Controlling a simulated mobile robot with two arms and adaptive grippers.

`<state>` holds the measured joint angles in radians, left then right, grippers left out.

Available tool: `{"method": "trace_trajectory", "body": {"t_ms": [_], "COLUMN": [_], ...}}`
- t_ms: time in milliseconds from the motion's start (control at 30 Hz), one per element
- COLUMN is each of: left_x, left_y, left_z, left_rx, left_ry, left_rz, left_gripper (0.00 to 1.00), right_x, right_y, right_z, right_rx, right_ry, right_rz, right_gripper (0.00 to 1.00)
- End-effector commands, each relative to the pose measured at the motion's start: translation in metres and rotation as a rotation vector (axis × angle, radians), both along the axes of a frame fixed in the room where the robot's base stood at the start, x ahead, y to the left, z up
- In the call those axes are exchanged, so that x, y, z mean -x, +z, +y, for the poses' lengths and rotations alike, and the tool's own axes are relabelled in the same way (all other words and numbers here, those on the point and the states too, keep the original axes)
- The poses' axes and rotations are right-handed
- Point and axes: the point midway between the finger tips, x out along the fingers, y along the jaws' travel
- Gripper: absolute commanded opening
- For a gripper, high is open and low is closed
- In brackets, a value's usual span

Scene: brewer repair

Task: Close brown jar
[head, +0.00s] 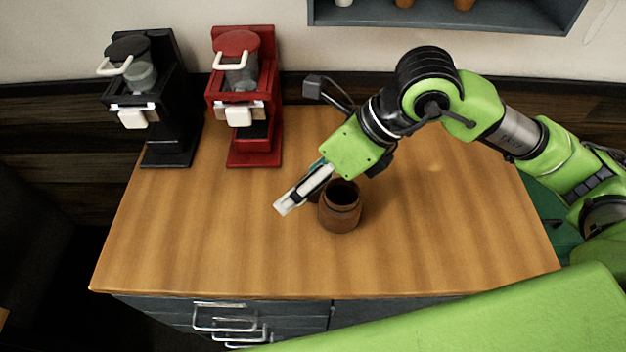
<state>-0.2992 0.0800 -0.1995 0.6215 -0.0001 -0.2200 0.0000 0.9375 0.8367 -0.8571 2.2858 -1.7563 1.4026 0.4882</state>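The brown jar (341,212) stands upright on the wooden counter, near its middle. Its top is open and the dark inside shows. My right gripper (286,205) reaches in from the right and points down and left, just to the left of the jar's rim. Its fingers look close together from this side, but I cannot tell whether they are open or shut. A small dark brown piece (315,194) shows between the fingers and the jar. It may be the lid, mostly hidden by the gripper, and I cannot tell whether it is held. My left gripper is out of view.
A black brewer (178,110) and a red brewer (262,130) stand at the back left of the counter (200,240). A grey wall shelf (520,17) holds small items at the top. The counter's front and right are clear. Drawers (225,318) with handles are below.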

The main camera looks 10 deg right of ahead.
Motion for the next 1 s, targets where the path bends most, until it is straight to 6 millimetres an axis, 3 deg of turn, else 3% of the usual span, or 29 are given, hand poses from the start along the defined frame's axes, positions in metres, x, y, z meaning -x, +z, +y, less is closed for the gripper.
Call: {"method": "trace_trajectory", "body": {"t_ms": [33, 100, 200, 300, 667, 1000], "left_x": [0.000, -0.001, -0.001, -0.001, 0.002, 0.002], "left_y": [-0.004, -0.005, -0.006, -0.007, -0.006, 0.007], "left_z": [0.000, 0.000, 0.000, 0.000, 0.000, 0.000], "left_rx": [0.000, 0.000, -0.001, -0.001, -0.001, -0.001], "left_ry": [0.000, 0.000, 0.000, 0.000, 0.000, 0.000], "left_rz": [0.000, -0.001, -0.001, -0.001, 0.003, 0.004], "left_gripper": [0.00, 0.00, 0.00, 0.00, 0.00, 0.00], "right_x": [-0.011, -0.022, -0.031, -0.036, -0.036, -0.052], "right_y": [-0.006, -0.010, -0.011, -0.011, -0.013, -0.066], "right_z": [-0.021, -0.045, -0.068, -0.079, -0.080, -0.065], "right_rx": [0.079, 0.167, 0.248, 0.285, 0.288, 0.288], "right_ry": [-0.033, -0.073, -0.113, -0.133, -0.135, -0.133], "right_rz": [-0.029, -0.055, -0.076, -0.086, -0.084, -0.080], "right_gripper": [0.70, 0.70, 0.70, 0.70, 0.70, 0.70]}}
